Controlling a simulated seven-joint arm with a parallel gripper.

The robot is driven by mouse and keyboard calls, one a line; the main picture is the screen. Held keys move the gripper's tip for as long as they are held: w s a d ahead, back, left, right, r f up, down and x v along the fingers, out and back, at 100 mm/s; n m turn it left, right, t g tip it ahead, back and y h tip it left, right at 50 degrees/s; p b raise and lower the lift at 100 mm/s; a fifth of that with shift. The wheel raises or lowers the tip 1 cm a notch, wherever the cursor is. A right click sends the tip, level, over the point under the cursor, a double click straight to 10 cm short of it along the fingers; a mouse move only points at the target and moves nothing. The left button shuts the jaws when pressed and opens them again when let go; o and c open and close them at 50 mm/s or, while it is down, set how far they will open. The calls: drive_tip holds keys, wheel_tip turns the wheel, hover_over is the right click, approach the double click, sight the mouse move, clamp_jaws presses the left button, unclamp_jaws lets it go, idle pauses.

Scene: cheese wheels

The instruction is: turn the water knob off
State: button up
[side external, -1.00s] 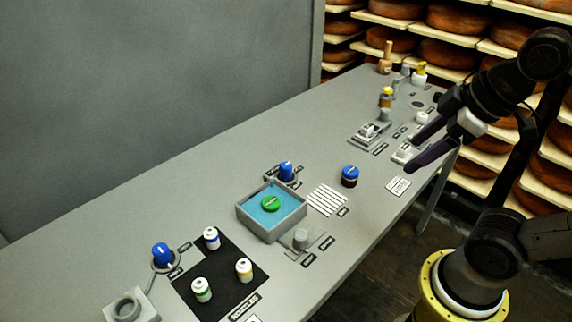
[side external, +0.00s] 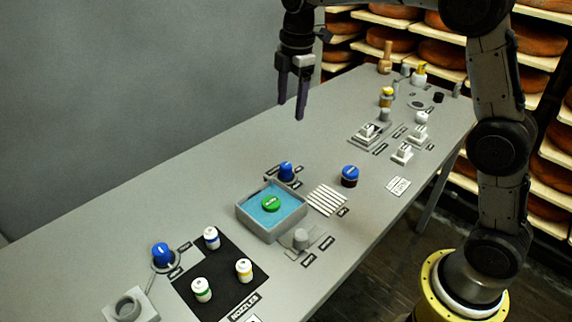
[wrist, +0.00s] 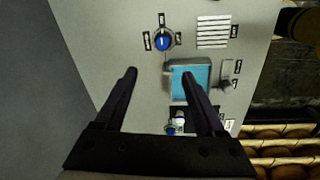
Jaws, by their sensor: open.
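Two blue knobs with white pointer marks stand on the grey table. One knob (side external: 286,171) is behind the grey basin of blue water (side external: 243,222), with small labels beside it; it also shows in the wrist view (wrist: 163,42). The other knob (side external: 162,254) is at the front left, near the black mat. The labels are too small to read, so I cannot tell which is the water knob. My gripper (side external: 291,108) is open and empty, pointing down, high above the back of the table. In the wrist view its fingers (wrist: 160,73) partly cover the basin.
A green round piece (side external: 271,203) is in the basin. A blue-topped jar (side external: 349,176) stands near the white striped rack (side external: 327,200). Several white bottles stand on the black mat (side external: 190,283).

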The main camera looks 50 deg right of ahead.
drive_tip(key=g, duration=0.1)
approach(286, 164)
wheel_tip(286, 164, down, 10)
drive_tip(key=shift+f, duration=0.1)
idle(0.3)
clamp_jaws()
idle(0.4)
